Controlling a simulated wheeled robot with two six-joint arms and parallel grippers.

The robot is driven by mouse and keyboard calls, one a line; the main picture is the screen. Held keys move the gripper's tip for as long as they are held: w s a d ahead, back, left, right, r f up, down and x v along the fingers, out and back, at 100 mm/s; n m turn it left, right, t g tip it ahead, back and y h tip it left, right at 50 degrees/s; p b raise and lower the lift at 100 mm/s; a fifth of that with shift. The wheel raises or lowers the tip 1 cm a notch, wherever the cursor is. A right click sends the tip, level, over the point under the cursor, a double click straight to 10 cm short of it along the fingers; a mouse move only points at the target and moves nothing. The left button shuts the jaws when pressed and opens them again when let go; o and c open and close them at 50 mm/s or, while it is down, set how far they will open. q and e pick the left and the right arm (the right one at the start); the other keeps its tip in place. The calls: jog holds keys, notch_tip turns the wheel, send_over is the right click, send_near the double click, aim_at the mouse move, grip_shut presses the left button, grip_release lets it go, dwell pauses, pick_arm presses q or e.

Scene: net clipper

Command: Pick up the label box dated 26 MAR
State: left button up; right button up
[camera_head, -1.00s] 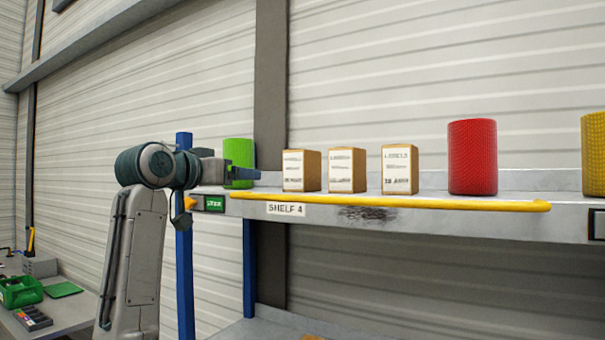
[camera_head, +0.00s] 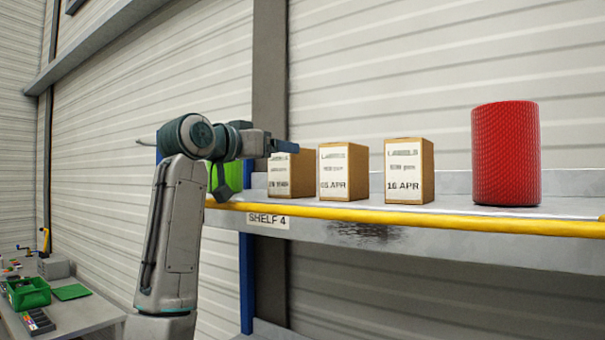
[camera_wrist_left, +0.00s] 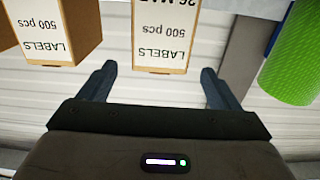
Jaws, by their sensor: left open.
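The tan label box dated 26 MAR (camera_head: 290,178) is the leftmost of three boxes on the shelf. Its date is small in the head view, but "26 MAR" shows upside down in the left wrist view (camera_wrist_left: 165,38). My left gripper (camera_head: 283,147) is in front of this box near its top and hides part of it. In the left wrist view the open, empty fingers (camera_wrist_left: 158,85) point toward the box, one to each side of it, with no clear contact. My right gripper is out of view.
The 05 APR box (camera_head: 343,173) stands close to the right, then the 16 APR box (camera_head: 408,172) and a red roll (camera_head: 506,155). A green roll (camera_head: 228,178) is on the left. A yellow bar (camera_head: 400,216) runs along the shelf's front edge.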

pick_arm(q)
jog(key=p+x, duration=0.1)
jog(key=x, duration=0.1)
jog(key=p+x, duration=0.2)
jog(key=x, duration=0.1)
jog(key=p+x, duration=0.2)
jog(key=shift+w+d+r, duration=0.15)
jog(key=shift+r, duration=0.25)
jog(key=shift+w+d+f+p, duration=0.1)
jog(key=shift+w+d+p, duration=0.2)
jog(key=shift+w, duration=0.05)
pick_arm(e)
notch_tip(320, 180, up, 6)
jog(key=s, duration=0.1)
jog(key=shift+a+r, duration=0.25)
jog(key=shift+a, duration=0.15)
pick_arm(q)
jog(key=shift+s, duration=0.1)
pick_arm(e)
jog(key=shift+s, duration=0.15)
